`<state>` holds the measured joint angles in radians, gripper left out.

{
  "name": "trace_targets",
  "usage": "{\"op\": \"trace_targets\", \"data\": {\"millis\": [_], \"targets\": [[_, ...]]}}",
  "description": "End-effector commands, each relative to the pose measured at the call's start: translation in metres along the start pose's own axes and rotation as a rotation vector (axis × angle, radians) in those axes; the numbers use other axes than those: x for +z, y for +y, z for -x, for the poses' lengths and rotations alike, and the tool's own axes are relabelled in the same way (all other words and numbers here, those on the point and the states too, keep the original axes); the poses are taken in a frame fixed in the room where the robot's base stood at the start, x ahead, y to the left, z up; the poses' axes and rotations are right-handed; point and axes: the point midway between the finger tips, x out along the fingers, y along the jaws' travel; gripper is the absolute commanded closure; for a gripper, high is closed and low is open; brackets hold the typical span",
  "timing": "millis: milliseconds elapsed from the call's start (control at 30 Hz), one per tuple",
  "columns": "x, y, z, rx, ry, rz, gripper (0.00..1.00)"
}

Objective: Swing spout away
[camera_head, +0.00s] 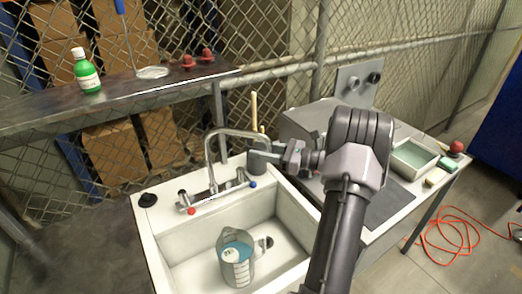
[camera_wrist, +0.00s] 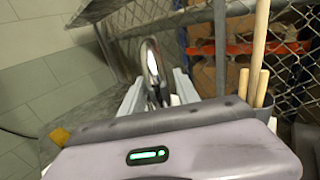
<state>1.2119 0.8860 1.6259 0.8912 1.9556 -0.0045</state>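The spout (camera_head: 222,134) is a chrome gooseneck rising from the tap body at the back of the white sink (camera_head: 172,250). It arches to the right in the head view, and its free end is close to my gripper (camera_head: 254,153). The arch also shows in the wrist view (camera_wrist: 150,62), beyond my wrist housing. My gripper comes in from the right at about the height of the spout's end. I cannot tell whether it touches the spout.
A clear jug (camera_head: 236,272) with blue liquid stands in the basin. A dark holder with wooden sticks (camera_head: 254,110) stands behind the spout near my gripper. A shelf (camera_head: 120,103) holds a green bottle (camera_head: 87,75). A tray of liquid (camera_head: 414,157) is at right.

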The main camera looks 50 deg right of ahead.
Motion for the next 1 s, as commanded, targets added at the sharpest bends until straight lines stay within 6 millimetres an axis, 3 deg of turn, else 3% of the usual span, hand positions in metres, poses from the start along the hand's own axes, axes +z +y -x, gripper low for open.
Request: {"op": "trace_targets", "data": {"millis": [300, 433, 800, 1000], "targets": [[0.0, 0.0, 0.001, 0.0, 0.001, 0.0, 0.59], [0.0, -0.001, 0.016, -0.003, 0.001, 0.001, 0.59], [0.001, -0.001, 0.124, -0.004, 0.002, 0.0, 0.59], [0.0, 0.0, 0.165, -0.001, 0.001, 0.0, 0.59]]}}
